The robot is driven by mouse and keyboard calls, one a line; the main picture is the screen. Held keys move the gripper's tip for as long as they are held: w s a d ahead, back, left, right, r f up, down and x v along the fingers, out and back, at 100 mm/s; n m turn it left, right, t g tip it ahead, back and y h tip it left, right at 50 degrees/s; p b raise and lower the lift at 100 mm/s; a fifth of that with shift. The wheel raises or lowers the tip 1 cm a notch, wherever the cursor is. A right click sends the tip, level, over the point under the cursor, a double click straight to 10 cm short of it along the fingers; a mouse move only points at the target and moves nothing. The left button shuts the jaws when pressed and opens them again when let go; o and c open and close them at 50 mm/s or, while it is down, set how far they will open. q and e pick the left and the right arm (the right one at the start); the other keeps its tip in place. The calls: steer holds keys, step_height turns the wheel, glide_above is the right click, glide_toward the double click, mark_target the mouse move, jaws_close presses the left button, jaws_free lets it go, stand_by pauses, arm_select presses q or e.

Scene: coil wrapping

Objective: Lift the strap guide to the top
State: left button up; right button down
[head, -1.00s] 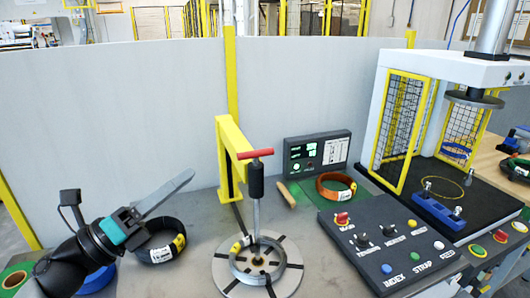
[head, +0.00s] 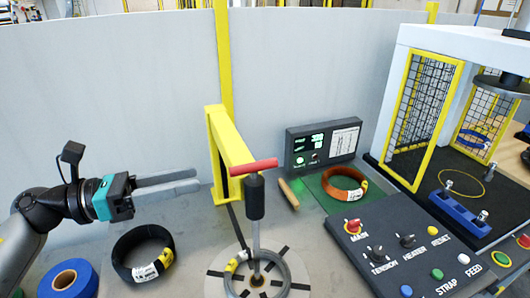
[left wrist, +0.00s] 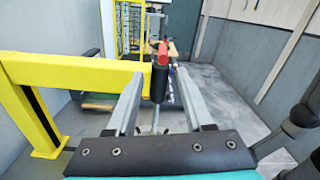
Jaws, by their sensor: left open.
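The strap guide appears to be the upright grey rod with a black grip (head: 255,197) and a red crossbar (head: 253,166), standing over the round strapping plate beside a yellow post arm. A grey coil (head: 237,262) lies on the plate around the rod's foot. My left gripper (head: 197,180) is open, empty and roughly level, left of the black grip and apart from it. In the left wrist view the black grip (left wrist: 160,84) shows between the two fingers (left wrist: 160,76), beyond their tips, with the red crossbar above it. My right gripper is not in view.
The yellow post (head: 215,150) stands close behind the rod. A black coil (head: 143,254) and a blue roll (head: 70,279) lie at left. The control panel (head: 400,240), an orange coil (head: 344,184) and a caged press (head: 430,110) are at right.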

arm_select(q)
steer(key=p, duration=0.2)
glide_toward(266, 165)
steer(key=shift+w+r, duration=0.1)
steer(key=shift+w, duration=0.2)
steer(key=p+x, duration=0.1)
steer(key=x, duration=0.3)
steer(key=p+x, duration=0.1)
steer(key=x, duration=0.4)
steer(key=shift+w+f, duration=0.1)
steer(key=shift+f, duration=0.15)
steer(key=shift+w+d, duration=0.15)
steer(key=shift+d, duration=0.4)
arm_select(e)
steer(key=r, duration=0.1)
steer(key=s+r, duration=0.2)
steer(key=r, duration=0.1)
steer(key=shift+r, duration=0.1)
arm_select(q)
jaws_close()
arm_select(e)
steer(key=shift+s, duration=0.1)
arm_select(q)
steer(key=shift+f, duration=0.1)
